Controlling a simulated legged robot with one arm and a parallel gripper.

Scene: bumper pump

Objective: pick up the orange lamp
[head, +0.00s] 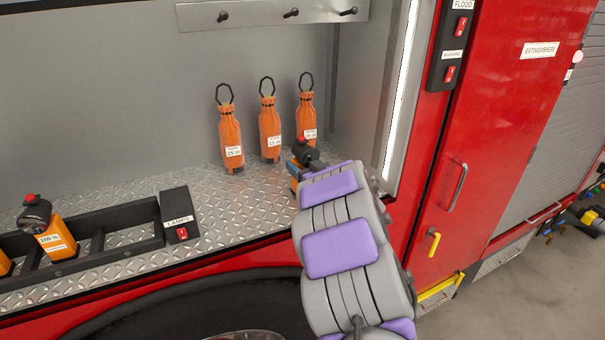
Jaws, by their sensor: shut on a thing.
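An orange lamp with a black head and red top (306,154) is at the far end of my arm, near the right side of the compartment. My gripper (297,167) is shut on this lamp. My arm hides most of the lamp's orange body, and I cannot tell whether its base touches the shelf. Another orange lamp (56,240), marked 100 %, stands in the black rack at the left. Part of one more orange lamp (4,264) shows at the left edge.
The black rack (112,240) has a LAMPS label with a red switch. Three orange bottles (231,138) with black loops stand at the back of the metal tread-plate shelf (225,205). Shelf between rack and arm is clear. A red door (475,130) with handles is at the right.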

